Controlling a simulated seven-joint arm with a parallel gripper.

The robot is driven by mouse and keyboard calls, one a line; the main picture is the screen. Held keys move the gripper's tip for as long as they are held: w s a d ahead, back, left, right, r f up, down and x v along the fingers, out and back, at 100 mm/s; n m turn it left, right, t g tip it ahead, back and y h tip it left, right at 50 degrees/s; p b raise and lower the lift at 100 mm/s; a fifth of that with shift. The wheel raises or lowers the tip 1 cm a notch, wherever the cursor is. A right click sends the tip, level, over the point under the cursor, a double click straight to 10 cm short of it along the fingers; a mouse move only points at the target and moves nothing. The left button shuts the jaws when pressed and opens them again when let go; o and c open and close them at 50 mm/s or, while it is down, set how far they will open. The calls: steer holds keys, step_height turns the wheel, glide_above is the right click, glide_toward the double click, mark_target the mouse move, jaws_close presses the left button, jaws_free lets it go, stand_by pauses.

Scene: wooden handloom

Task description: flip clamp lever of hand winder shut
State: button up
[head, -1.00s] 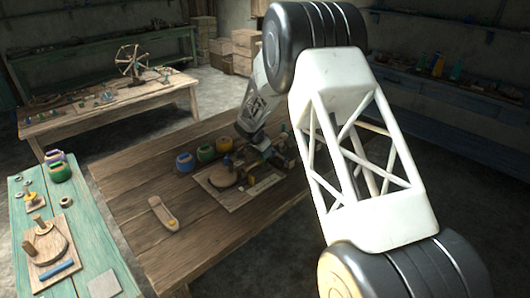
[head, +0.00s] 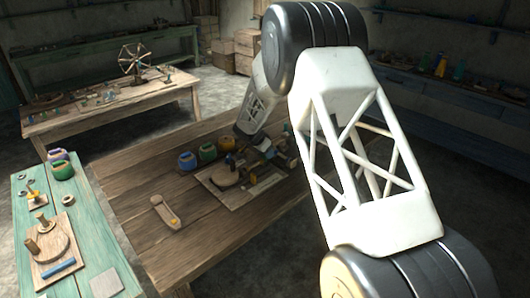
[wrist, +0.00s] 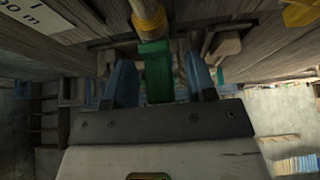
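In the wrist view my gripper (wrist: 158,66) shows two blue fingers, apart from each other. A green bar (wrist: 156,78) stands between them, with a gap on its right side; whether the left finger touches it I cannot tell. The bar joins a tan rounded piece (wrist: 149,18) above it. It looks like the clamp lever, but I cannot be sure. In the head view the winder's parts are small and dark at the right of a wooden board (head: 212,192) on the table. The lever cannot be made out there.
A round wooden disc (head: 222,176) sits on the board. Blue, green and yellow pots (head: 207,152) stand behind it. A wooden piece with a yellow knob (head: 165,212) lies at the left on the brown table (head: 130,190). The table's front left is clear.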

steer(key=v, duration=0.7)
steer(key=shift+r, duration=0.35)
steer(key=shift+s, duration=0.1)
stand_by(0.4)
